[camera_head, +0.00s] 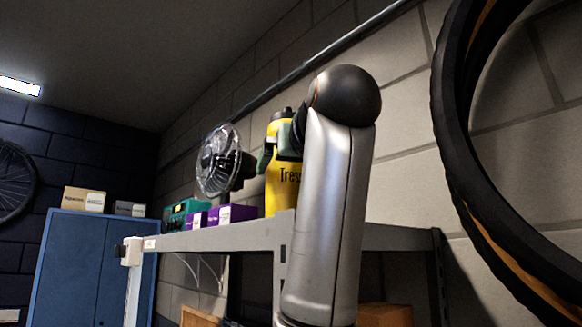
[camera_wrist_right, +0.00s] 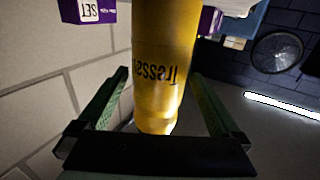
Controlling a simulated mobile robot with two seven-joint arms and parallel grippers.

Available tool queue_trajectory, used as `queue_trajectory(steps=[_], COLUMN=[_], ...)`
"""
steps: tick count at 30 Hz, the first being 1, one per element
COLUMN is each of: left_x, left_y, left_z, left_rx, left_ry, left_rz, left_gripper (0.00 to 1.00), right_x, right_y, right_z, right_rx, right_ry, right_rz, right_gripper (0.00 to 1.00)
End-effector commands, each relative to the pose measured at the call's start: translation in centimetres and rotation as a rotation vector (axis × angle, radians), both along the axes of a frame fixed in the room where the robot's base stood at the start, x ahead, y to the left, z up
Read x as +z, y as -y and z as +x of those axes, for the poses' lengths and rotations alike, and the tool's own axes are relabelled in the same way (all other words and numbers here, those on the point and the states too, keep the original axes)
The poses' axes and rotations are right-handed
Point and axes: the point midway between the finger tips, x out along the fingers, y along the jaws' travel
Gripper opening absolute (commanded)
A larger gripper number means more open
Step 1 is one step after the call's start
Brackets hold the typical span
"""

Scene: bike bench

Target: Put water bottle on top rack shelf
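The yellow water bottle (camera_head: 279,180) stands upright at the top shelf of the grey rack (camera_head: 215,236); the front beam hides its base. My right gripper (camera_head: 281,145) is at the bottle's upper part, with its arm rising in front of the rack. In the right wrist view, the bottle (camera_wrist_right: 165,60) appears upside down between the two green fingers of my right gripper (camera_wrist_right: 160,75). The fingers are apart, with narrow gaps visible on both sides of the bottle. My left gripper is not in view.
Purple boxes (camera_head: 230,214), a teal case (camera_head: 186,212) and a fan (camera_head: 222,165) stand on the shelf left of the bottle. A bike tyre (camera_head: 448,110) hangs at the right. A blue cabinet (camera_head: 80,265) stands at the far left.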

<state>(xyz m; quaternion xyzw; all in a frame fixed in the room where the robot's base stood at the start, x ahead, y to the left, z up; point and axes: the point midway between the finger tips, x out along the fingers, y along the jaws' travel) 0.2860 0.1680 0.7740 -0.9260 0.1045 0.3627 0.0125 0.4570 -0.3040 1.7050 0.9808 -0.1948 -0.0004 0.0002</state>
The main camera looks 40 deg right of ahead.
Motion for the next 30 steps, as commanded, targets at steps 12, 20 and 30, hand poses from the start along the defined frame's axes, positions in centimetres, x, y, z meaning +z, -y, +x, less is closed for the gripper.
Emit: queue_trajectory(steps=[12, 20, 30], left_x=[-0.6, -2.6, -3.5], left_y=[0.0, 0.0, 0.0], left_z=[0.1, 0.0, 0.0], left_rx=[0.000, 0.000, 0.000], left_ry=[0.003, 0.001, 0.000], left_rz=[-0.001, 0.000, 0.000], left_gripper=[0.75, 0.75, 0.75], right_x=[0.1, 0.1, 0.3], right_y=[-0.7, -3.0, -4.5], right_z=[-1.9, -7.2, -11.0], right_rx=[0.000, 0.000, 0.000], right_ry=[0.004, 0.005, 0.001], right_rz=[-0.001, 0.000, 0.000], right_gripper=[1.00, 1.00, 1.00])
